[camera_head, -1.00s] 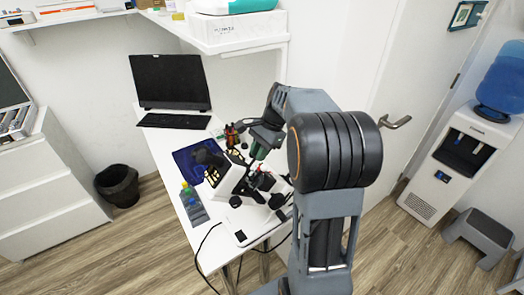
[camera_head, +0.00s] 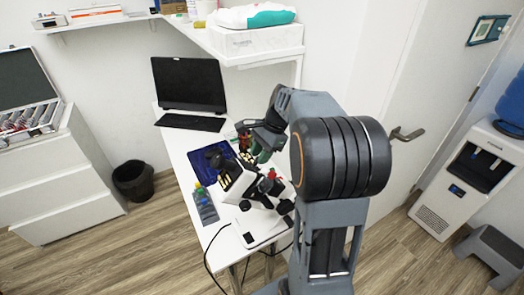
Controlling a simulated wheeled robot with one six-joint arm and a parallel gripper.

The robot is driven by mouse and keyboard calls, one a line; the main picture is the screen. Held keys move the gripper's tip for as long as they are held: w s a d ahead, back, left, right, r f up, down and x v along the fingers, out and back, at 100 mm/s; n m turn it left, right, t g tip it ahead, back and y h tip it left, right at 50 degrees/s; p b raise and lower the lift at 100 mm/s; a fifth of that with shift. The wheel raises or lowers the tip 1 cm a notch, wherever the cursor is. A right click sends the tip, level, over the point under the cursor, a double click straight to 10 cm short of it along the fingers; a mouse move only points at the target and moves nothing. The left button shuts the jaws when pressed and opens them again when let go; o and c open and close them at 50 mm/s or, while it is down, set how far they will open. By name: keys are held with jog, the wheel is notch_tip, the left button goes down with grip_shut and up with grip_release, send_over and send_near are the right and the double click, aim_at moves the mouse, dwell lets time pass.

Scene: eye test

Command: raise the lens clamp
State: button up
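A white and black optical instrument (camera_head: 236,187) stands on the narrow white table (camera_head: 213,236). It has dark knobs and a small red part (camera_head: 271,174) near its right side. I cannot make out the lens clamp as a separate part at this size. My gripper (camera_head: 263,156) is at the end of my arm, just behind and above the instrument, near its upper right. The instrument and my dark wrist link partly hide the fingers. I cannot tell whether they touch the instrument or are open or shut.
A dark blue tray (camera_head: 199,178) and a grey holder with small bottles (camera_head: 205,207) are left of the instrument. A monitor (camera_head: 188,83) and keyboard (camera_head: 190,122) are at the back. A black bin (camera_head: 133,181) stands left of the table.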

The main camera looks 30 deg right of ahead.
jog(key=v, duration=1.4)
jog(key=shift+a+f, duration=0.1)
jog(key=s+a+f+n+t+h, duration=0.3)
jog(key=s+a+f+n+h, duration=0.1)
jog(key=s+a+f+n, duration=0.8)
jog(key=s+a+n, duration=0.1)
jog(key=a+n, duration=0.2)
jog(key=n, duration=0.1)
jog(key=shift+s+t+h, duration=0.3)
jog(key=shift+d, duration=0.1)
